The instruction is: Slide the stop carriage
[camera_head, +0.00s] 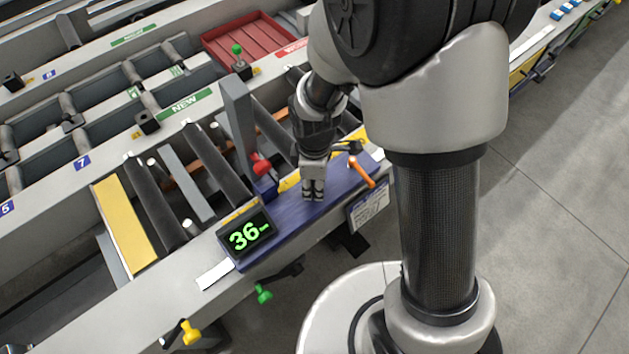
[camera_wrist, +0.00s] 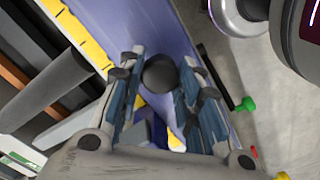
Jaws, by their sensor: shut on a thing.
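The stop carriage shows as a dark blue block (camera_head: 266,187) with a red knob (camera_head: 260,164) and a tall grey stop post (camera_head: 238,125) beside it. It sits at the roller side of a long blue-purple plate (camera_head: 300,214). My gripper (camera_head: 312,196) points down over this plate, right of the block. In the wrist view my fingers (camera_wrist: 162,90) are on either side of a dark round knob (camera_wrist: 160,73) and shut on it. A dark blue part (camera_wrist: 152,130) shows beneath the fingers. My gripper hides the knob in the head view.
A display (camera_head: 248,234) reading "36" stands at the plate's near left end. An orange lever (camera_head: 362,173) is close to my gripper's right. A yellow scale strip (camera_wrist: 75,30) runs along the plate. Rollers (camera_head: 148,205) lie left. Green (camera_head: 264,293) and yellow (camera_head: 190,332) knobs hang below the front edge.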

